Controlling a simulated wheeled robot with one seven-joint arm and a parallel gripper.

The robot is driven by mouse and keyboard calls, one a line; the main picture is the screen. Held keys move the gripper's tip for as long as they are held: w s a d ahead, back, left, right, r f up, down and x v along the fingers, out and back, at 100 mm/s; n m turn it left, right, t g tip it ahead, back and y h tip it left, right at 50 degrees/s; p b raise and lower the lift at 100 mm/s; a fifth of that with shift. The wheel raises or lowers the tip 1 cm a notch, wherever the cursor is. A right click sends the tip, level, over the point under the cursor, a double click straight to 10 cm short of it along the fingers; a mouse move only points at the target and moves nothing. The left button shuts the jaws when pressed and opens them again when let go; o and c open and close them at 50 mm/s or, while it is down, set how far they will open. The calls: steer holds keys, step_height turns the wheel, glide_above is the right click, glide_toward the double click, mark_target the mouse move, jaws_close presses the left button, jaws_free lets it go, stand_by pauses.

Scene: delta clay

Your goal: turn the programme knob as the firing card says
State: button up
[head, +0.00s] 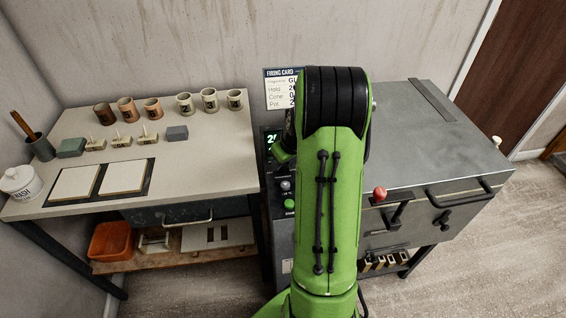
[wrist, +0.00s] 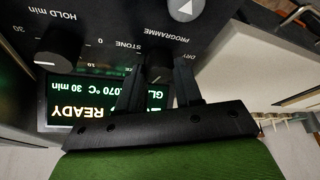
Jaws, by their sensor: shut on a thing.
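In the wrist view, which is upside down, my gripper (wrist: 160,82) is shut on the programme knob (wrist: 156,72), one finger on each side. The knob is mostly hidden between the fingers. "PROGRAMME", "STONE" and "DRY" are printed around it. The lit display (wrist: 75,90) reads "READY" and "070 °C 30 min", with "GL" partly covered by a finger. The firing card (head: 280,90) hangs on the wall in the head view.
The hold knob (wrist: 60,48) is beside the programme knob. A round grey control with a triangle (wrist: 186,8) is close by. The grey kiln (head: 425,135) stands right of my arm. A worktable (head: 210,150) with cups and tiles stands left, with an orange bin (head: 110,241) below.

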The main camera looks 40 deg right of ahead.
steer(key=shift+m+h, duration=0.4)
steer(key=shift+m, duration=0.7)
steer(key=o, duration=1)
steer(key=p+v, duration=0.1)
steer(key=v, duration=0.4)
steer(key=p+v, duration=0.1)
steer(key=v, duration=0.4)
steer(key=p+v, duration=0.2)
steer(key=v, duration=0.3)
steer(key=shift+w+a+r, duration=0.1)
steer(key=shift+a+r, duration=0.1)
steer(key=shift+r, duration=0.25)
